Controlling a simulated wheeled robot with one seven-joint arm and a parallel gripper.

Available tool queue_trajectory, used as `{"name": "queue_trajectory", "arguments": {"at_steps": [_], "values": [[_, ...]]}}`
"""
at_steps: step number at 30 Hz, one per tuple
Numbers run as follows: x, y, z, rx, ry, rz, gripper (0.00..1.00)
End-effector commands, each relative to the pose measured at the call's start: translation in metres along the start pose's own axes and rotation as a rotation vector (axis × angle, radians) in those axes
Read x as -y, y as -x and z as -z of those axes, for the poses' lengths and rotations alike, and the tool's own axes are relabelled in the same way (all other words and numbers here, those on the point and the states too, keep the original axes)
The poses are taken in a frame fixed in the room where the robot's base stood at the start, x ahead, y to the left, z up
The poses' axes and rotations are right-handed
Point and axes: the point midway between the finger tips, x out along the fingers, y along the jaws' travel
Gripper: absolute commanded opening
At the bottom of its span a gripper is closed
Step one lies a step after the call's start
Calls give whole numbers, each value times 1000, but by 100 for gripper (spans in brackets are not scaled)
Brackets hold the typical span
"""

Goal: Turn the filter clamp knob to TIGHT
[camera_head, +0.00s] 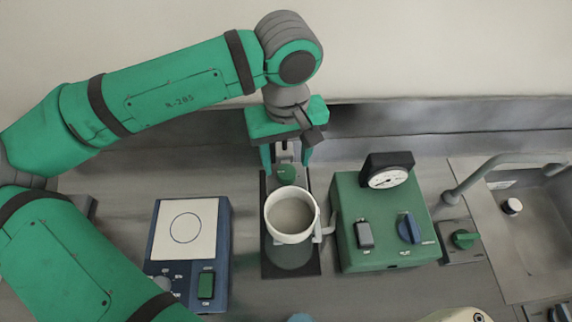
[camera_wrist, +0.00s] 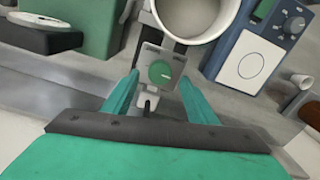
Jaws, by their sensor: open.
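The filter clamp knob (camera_head: 287,173) is a small round green knob on a grey block behind the white filter funnel (camera_head: 269,222). In the wrist view the knob (camera_wrist: 158,70) faces the camera and bears a short pale mark. No TIGHT lettering is readable. My gripper (camera_head: 287,166) is open and reaches down over the knob. In the wrist view its two green fingers (camera_wrist: 159,78) stand to either side of the knob block, with gaps between; I see no contact. The funnel sits above a glass vessel on a dark base (camera_head: 269,268).
A green box with a gauge (camera_head: 345,245) stands close right of the funnel. A blue device with a white plate (camera_head: 225,230) is at left. A green valve knob (camera_head: 465,240) and a sink (camera_head: 535,250) are further right. The wall is behind.

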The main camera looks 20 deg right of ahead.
Motion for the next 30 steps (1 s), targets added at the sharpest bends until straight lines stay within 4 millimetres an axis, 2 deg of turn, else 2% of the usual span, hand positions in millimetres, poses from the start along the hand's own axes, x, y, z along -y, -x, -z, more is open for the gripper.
{"name": "queue_trajectory", "arguments": {"at_steps": [3,9,19,20,24,25,30], "values": [[0,-17,-1,0,-1,0,52],[0,-34,0,-1,0,0,52],[0,-37,0,-1,1,-1,52],[0,-36,0,-1,1,-1,48],[0,-36,0,-1,1,-1,14],[0,-36,0,-1,1,0,11],[0,-36,0,-1,-3,0,11]]}}
